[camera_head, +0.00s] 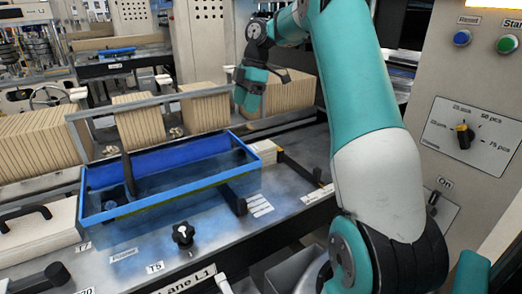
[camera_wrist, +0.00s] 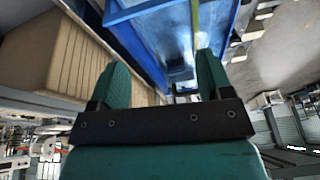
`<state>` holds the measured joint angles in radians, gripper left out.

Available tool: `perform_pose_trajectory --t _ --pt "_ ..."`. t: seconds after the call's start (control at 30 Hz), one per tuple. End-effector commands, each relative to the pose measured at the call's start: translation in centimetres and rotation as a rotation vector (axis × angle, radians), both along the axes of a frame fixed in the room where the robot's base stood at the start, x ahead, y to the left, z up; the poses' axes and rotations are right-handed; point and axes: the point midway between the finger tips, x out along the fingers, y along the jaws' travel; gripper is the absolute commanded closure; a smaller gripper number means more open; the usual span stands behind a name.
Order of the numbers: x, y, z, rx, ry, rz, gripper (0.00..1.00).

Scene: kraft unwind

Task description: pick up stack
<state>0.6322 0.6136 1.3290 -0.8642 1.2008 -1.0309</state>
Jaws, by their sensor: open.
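Several tan kraft stacks stand on edge in a row behind the rail: a wide one at the far left (camera_head: 38,150), a narrow one (camera_head: 138,120), a middle one (camera_head: 205,110) and a right one (camera_head: 290,92). My gripper (camera_head: 248,92) is in front of the row, between the middle and right stacks in the picture, and covers part of the right one. In the wrist view my gripper (camera_wrist: 163,72) is open, with no stack between its fingers. A tan stack (camera_wrist: 75,55) lies left of the fingers there. I cannot tell whether the gripper touches a stack.
A blue-rimmed tray (camera_head: 165,200) sits on the machine bed before the row; it also shows beyond the fingers in the wrist view (camera_wrist: 130,12). A black knob (camera_head: 183,234) stands in front. A control panel (camera_head: 465,130) is at the right. A metal rail (camera_head: 110,108) runs along the stacks.

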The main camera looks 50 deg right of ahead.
Motion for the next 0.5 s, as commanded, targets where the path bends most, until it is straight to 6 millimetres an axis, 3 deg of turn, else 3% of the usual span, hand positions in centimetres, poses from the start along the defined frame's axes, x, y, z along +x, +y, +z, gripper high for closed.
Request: perform_pose_trajectory --t 0.03,0.1,0.2,0.3,0.5 --pt "-0.2 -3.3 -0.4 -0.011 -0.008 0.019 0.28" --pt "-0.6 -6.3 -1.0 -0.025 -0.018 0.057 0.28" --pt "-1.2 -8.8 -1.6 -0.038 -0.027 0.090 0.28" --pt "-1.3 -9.2 -2.7 -0.040 -0.029 0.104 0.28" --pt "-1.0 -8.0 -6.7 -0.039 -0.029 0.105 0.28"
